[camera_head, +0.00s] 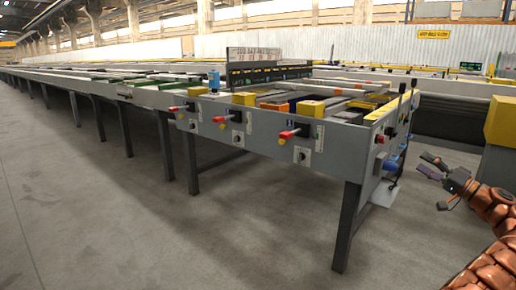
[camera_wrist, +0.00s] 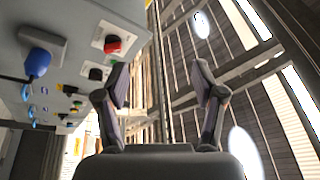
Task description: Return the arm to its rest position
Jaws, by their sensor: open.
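My gripper (camera_head: 432,180) is at the right of the head view, at the end of my orange arm. It is apart from the right end of the runout table (camera_head: 250,145), with a gap of open floor between. In the wrist view my gripper (camera_wrist: 160,95) has its two fingers spread wide with nothing between them. The table's grey end panel (camera_wrist: 115,12) fills the left of that view. A blue knob (camera_wrist: 38,62) and a red button (camera_wrist: 113,44) are on it, to the left of the fingers.
Red handles (camera_head: 288,133) stick out along the table's near face. A black table leg (camera_head: 347,225) stands at the near corner. A yellow block-shaped unit (camera_head: 501,122) is at the right edge. The grey floor (camera_head: 250,240) in front is clear.

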